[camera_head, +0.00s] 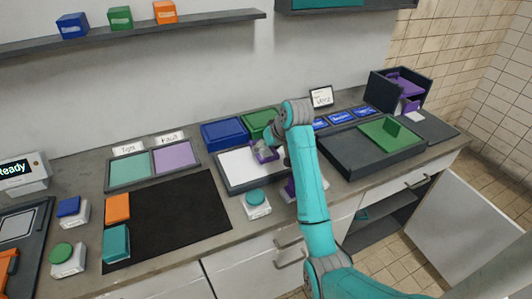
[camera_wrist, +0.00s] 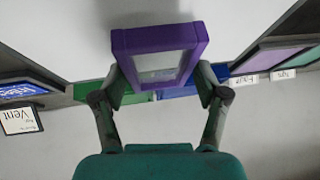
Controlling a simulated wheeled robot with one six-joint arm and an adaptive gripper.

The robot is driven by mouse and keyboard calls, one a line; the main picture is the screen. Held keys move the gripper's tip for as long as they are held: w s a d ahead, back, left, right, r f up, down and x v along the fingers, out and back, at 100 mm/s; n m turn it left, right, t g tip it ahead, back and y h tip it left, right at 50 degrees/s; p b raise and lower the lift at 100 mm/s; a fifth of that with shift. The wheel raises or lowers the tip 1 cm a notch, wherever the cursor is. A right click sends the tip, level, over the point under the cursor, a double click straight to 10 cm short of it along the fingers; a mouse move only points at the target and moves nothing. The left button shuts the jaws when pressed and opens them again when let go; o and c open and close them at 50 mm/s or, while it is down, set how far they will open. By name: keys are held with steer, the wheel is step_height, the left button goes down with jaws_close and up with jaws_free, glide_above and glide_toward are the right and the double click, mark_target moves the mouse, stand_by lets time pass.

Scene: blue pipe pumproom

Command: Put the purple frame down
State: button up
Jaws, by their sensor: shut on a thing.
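My gripper (camera_wrist: 160,90) is shut on the purple frame (camera_wrist: 190,36), with one finger on each side of it in the wrist view. The frame is a thick purple rectangle around a pale grey panel. In the head view the purple frame (camera_head: 264,152) shows at the gripper's end, over the white-topped dark tray (camera_head: 228,187). The wrist and arm hide part of it. I cannot tell whether the frame touches the tray.
Blue (camera_head: 222,134) and green (camera_head: 261,122) bins stand behind the tray. A teal-topped button box (camera_head: 256,204) stands in front. A black mat (camera_head: 170,222) lies left; a dark tray with a green piece (camera_head: 388,134) sits right. A Vent sign (camera_head: 321,97) stands at the back.

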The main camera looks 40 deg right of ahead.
steer(key=shift+f, duration=1.1)
steer(key=shift+f, duration=0.15)
steer(key=o, duration=1.2)
steer(key=shift+c, duration=0.2)
